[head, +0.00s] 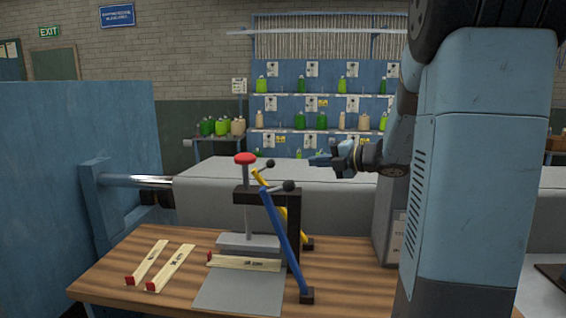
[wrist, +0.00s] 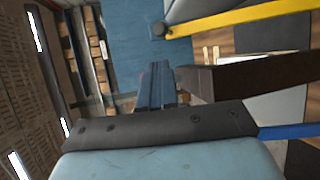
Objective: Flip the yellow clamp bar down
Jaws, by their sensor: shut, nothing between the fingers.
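The yellow clamp bar (head: 258,178) stands raised and leaning on the wooden bench, behind a blue bar (head: 283,238) that partly hides it. Its lower end is at a black block (head: 308,244), and a black knob (head: 270,163) shows near its top. In the wrist view the yellow bar (wrist: 240,18) crosses the upper right, with a dark knob at its left end. My gripper (head: 318,160) is shut and empty, in the air to the right of the bar's top. In the wrist view my gripper's fingers (wrist: 155,82) are together, apart from the yellow bar.
A black press frame (head: 293,230) with a red-topped plunger (head: 245,159) stands beside the bars. Labelled wooden strips (head: 171,268) and a grey plate (head: 240,293) lie on the bench (head: 110,280). Shelves with bottles (head: 320,120) stand behind.

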